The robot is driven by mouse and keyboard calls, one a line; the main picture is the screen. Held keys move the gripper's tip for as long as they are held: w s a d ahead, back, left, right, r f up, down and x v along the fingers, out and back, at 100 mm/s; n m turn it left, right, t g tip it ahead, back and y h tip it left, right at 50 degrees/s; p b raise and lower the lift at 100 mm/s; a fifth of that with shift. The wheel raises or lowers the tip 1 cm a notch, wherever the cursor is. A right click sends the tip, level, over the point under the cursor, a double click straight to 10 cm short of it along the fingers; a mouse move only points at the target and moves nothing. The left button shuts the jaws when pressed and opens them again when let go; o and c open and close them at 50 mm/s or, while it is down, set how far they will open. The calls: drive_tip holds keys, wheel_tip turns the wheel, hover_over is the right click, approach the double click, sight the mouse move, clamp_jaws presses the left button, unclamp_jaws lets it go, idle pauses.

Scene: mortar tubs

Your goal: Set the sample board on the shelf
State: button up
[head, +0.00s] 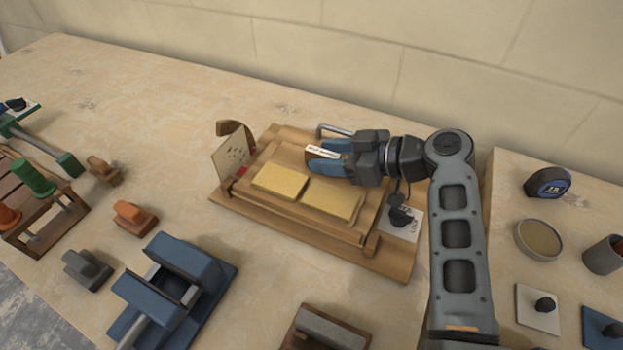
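My gripper (323,157) has blue fingertips and reaches left over the back of a wooden fixture (300,237). A small white labelled strip (321,151) shows at the fingertips. I cannot tell whether it is gripped or lies behind them. Two yellow pads (280,180) (332,198) lie on the fixture in front of the gripper, apart from it. No sample board can be named for certain; a pale speckled plate (231,160) stands tilted at the fixture's left end. No shelf can be made out clearly.
A card with a black knob (400,218) lies at the fixture's right. A blue clamp-like tool (175,290) and small blocks stand front left, a wooden rack (40,205) far left. The right-hand surface holds a tape measure (547,182) and a round tin (539,238).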

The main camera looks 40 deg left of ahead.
clamp_jaws()
drive_tip(key=shift+r, duration=0.15)
idle(0.4)
drive_tip(key=shift+r, duration=0.55)
drive_tip(key=r+p, duration=0.1)
drive_tip(key=r, duration=0.1)
drive_tip(key=r+p, duration=0.1)
drive_tip(key=shift+w+d+r, duration=0.1)
drive_tip(key=shift+d+r, duration=0.25)
drive_tip(key=shift+d, duration=0.05)
drive_tip(key=s+p+v, duration=0.1)
drive_tip(key=p+v, duration=0.1)
drive_tip(key=v, duration=0.4)
drive_tip(key=s+r+p+v, duration=0.1)
drive_tip(key=p+v, duration=0.1)
drive_tip(key=v, duration=0.4)
drive_tip(key=shift+s+r+p, duration=0.25)
drive_tip(key=shift+s+p, duration=0.1)
